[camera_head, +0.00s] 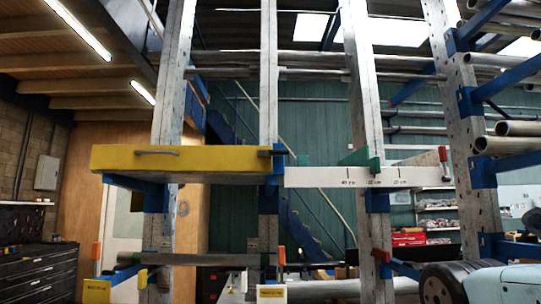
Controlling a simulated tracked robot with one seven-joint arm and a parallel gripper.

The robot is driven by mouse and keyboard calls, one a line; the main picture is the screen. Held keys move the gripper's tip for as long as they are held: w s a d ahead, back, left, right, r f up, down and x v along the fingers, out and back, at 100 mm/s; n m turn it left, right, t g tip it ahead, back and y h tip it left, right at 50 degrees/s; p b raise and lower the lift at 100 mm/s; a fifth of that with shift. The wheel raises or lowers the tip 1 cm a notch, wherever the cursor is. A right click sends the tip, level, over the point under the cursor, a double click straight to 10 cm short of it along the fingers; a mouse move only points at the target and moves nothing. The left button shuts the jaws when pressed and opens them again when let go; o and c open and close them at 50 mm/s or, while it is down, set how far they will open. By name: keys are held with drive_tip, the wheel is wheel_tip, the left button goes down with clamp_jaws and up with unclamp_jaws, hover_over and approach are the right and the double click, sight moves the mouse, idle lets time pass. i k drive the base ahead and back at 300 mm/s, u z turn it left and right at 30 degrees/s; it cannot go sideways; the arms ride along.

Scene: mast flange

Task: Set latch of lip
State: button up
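No part is plainly marked as the latch or the lip, and I cannot tell which they are. A yellow beam (220,163) lies level across the uprights at left, with a grey bar handle (157,152) on its face. A dark blue block with a small peg (278,152) sits at its right end. A white beam (330,178) with black marks continues to the right. Green wedge-shaped pieces (357,158) stand along its top. A small red-tipped piece (443,154) stands at its right end. My gripper is not in view.
Grey metal uprights (270,80) hold blue brackets and several pipes (510,145) at right. A lower pipe (205,259) crosses below the yellow beam. Red-topped posts (281,256) stand low down. A rounded pale blue and dark object (485,283) fills the lower right corner.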

sight(278, 153)
drive_tip(key=z, duration=0.85)
drive_tip(key=k, duration=1.25)
drive_tip(key=u, duration=0.9)
drive_tip(key=i, duration=1.05)
drive_tip(key=z, duration=0.05)
